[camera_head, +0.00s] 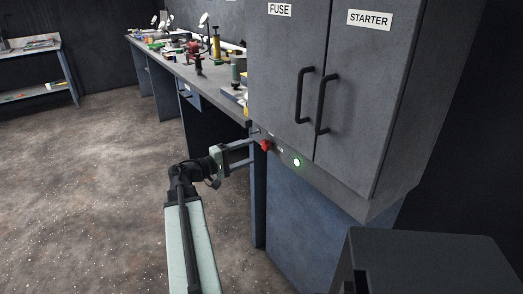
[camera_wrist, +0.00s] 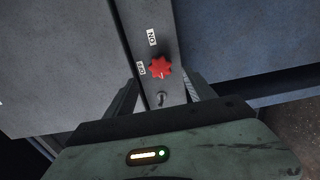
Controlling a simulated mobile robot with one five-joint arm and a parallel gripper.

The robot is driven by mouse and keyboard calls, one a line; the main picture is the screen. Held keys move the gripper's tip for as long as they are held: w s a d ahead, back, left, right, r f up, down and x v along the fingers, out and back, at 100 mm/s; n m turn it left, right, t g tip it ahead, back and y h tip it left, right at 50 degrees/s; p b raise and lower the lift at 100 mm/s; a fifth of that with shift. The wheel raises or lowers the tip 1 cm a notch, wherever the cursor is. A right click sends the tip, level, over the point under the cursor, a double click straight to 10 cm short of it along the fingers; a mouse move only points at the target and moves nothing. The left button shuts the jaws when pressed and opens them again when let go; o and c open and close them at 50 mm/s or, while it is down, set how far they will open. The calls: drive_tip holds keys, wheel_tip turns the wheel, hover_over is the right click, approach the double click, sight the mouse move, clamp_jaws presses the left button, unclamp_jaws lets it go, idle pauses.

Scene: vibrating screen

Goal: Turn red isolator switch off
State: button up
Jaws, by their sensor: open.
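The red isolator switch (camera_head: 266,146) is a lobed knob on the narrow strip below the cabinet doors. It also shows in the wrist view (camera_wrist: 160,66), between an ON label (camera_wrist: 151,37) and an OFF label (camera_wrist: 142,69). I cannot tell for certain which label the knob points to. My gripper (camera_head: 251,151) is open, just left of the switch in the head view. In the wrist view its two fingers (camera_wrist: 162,84) stand to the left and right below the knob, with nothing between them held. I see no clear contact with the knob.
The grey cabinet has FUSE (camera_head: 279,9) and STARTER (camera_head: 369,18) labels and two black handles (camera_head: 304,95). A keyhole-like fitting (camera_wrist: 160,98) sits below the knob. A cluttered workbench (camera_head: 170,62) stands left; the floor there is clear.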

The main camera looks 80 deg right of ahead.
sight(264, 147)
drive_tip(key=x, duration=0.7)
drive_tip(key=c, duration=1.3)
drive_tip(key=shift+w+d, duration=0.15)
drive_tip(key=shift+d, duration=0.2)
drive_tip(key=shift+a+f, duration=0.1)
drive_tip(key=shift+a, duration=0.4)
drive_tip(key=shift+n, duration=0.3)
